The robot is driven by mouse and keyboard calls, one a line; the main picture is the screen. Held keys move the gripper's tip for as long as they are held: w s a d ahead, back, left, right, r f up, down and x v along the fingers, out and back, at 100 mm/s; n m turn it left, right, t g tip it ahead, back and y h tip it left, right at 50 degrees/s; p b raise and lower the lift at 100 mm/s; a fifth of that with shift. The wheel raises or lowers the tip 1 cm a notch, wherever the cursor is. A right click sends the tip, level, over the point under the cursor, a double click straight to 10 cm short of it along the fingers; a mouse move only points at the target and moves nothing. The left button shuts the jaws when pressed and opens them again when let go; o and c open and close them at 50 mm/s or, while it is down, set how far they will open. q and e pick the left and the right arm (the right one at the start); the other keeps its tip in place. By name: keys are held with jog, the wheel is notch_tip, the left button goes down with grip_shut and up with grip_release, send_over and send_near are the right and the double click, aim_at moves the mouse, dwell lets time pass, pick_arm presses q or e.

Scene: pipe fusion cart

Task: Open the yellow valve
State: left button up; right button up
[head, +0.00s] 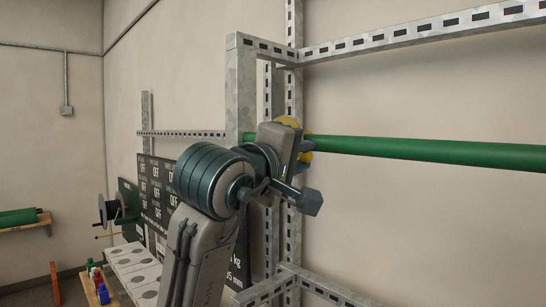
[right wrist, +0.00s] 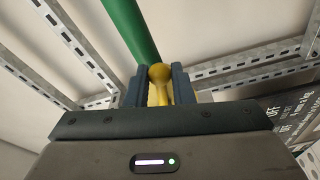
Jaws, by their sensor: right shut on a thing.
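The yellow valve (head: 289,122) is on the green pipe (head: 430,149), in front of the metal frame. In the head view most of it is hidden behind my right gripper (head: 304,157). In the right wrist view the yellow valve handle (right wrist: 160,78) sits between the two dark fingers of my right gripper (right wrist: 159,88), which is shut on it. The green pipe (right wrist: 131,30) runs up and away behind the handle there. How far the valve is turned cannot be told. My left gripper is not in view.
A slotted metal frame (head: 295,60) stands around the pipe, with a rail (head: 420,31) above it. A dark board with white lettering (head: 155,185) is behind my arm. Small coloured bottles (head: 98,284) stand at the lower left. The wall side at right is clear.

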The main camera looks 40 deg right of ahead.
jog(key=shift+r, duration=0.15)
jog(key=shift+s+r+n, duration=0.1)
jog(key=shift+r+n, duration=0.6)
jog(key=shift+n, duration=0.6)
jog(key=shift+y, duration=0.3)
jog(key=shift+r+n, duration=0.15)
jog(key=shift+n, duration=0.15)
jog(key=o, duration=1.9)
